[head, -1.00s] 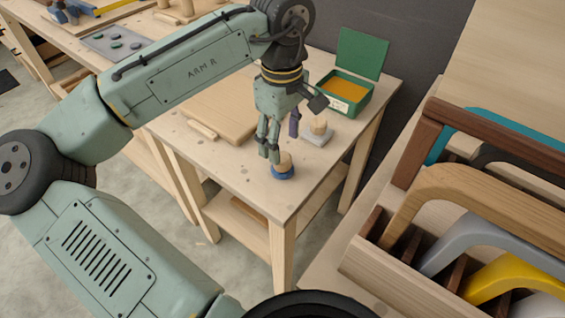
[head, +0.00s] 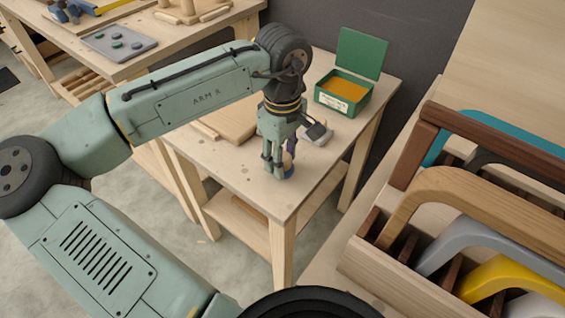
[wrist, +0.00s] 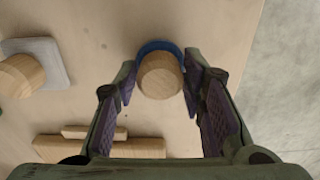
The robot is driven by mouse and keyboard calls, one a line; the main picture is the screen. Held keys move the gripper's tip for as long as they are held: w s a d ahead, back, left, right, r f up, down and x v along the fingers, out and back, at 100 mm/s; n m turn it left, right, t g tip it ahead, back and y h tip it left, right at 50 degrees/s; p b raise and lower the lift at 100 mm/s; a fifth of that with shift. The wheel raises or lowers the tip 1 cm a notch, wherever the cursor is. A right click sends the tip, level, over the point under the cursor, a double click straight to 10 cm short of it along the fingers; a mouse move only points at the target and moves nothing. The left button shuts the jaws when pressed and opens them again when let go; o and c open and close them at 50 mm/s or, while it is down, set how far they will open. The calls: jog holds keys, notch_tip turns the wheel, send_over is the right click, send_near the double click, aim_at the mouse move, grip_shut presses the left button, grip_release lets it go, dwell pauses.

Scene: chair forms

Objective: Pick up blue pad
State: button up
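The blue pad (head: 289,174) is a round blue base with a wooden knob on top, on the small table near its front edge. In the wrist view the blue rim (wrist: 160,46) shows behind the knob. My gripper (head: 280,172) is lowered over it, pointing down. In the wrist view my gripper (wrist: 160,82) is open, with one finger on each side of the knob. The gaps to the knob are narrow; I cannot tell whether either finger touches. The head view hides part of the pad behind the fingers.
A grey pad (wrist: 50,55) with a wooden knob stands nearby on the table. A green open box (head: 344,91) with orange contents is at the back. A wooden board (head: 226,122) lies behind my gripper. A rack of curved chair parts (head: 450,195) stands at right.

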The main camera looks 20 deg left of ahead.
jog(key=c, duration=0.7)
jog(key=shift+r, duration=0.1)
jog(key=shift+c, duration=0.2)
jog(key=shift+r, duration=0.45)
notch_tip(320, 180, up, 2)
jog(key=shift+r+b, duration=0.1)
jog(key=shift+b, duration=0.25)
jog(key=s+a+r+b, duration=0.1)
jog(key=s+a, duration=0.1)
jog(key=s, duration=0.5)
jog(key=s+a+b, duration=0.1)
jog(key=s+a, duration=0.1)
jog(key=s, duration=0.6)
jog(key=shift+s+a+r, duration=0.2)
jog(key=shift+a+r, duration=0.15)
